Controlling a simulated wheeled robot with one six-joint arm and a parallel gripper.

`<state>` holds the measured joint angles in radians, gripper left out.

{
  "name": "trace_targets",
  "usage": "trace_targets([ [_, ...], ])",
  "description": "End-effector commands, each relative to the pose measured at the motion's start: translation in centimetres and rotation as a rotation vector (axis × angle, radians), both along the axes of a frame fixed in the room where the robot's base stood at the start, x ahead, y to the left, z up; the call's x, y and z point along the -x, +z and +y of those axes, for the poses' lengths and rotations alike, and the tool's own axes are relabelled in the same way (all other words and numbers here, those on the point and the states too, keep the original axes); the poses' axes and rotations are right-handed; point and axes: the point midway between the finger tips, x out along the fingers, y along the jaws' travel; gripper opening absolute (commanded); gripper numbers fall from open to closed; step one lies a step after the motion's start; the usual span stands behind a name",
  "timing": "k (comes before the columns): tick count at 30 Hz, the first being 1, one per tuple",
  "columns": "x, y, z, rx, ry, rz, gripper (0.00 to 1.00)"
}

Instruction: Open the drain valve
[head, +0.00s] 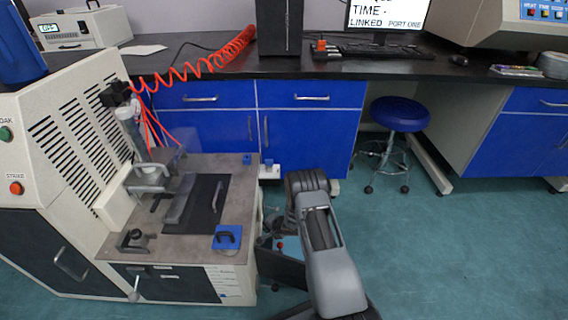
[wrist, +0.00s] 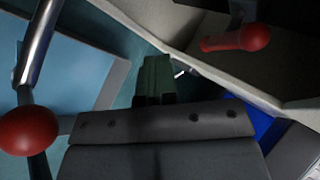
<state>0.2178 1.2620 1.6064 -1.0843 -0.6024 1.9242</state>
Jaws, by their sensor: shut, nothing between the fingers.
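A red rounded handle (wrist: 236,39) shows at the upper right of the wrist view, in front of a dark area beside a pale panel edge. It looks like a valve handle, but I cannot tell whether it is the drain valve. A red ball knob (wrist: 29,131) on a metal rod stands at the left of the wrist view. A small red knob (head: 280,245) also shows beside the machine in the head view. My gripper (wrist: 156,72) is shut and empty, with its greenish fingers between the two red parts and apart from both. In the head view my arm hides it.
The cream machine (head: 75,135) with its grey worktop (head: 190,240) stands left of my arm. Blue cabinets (head: 310,125) line the back under a dark bench. A blue stool (head: 399,113) stands at the right. The teal floor on the right is clear.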

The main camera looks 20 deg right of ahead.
Motion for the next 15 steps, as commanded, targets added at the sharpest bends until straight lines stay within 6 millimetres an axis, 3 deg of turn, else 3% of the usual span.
trace_targets([
  [1,0.5,1.4,-0.4,-0.001,-0.003,-0.001,0.00],
  [14,5.4,7.6,-3.7,0.000,-0.003,0.000,0.00],
  [15,5.0,8.4,-3.8,0.021,0.004,-0.010,0.00],
])
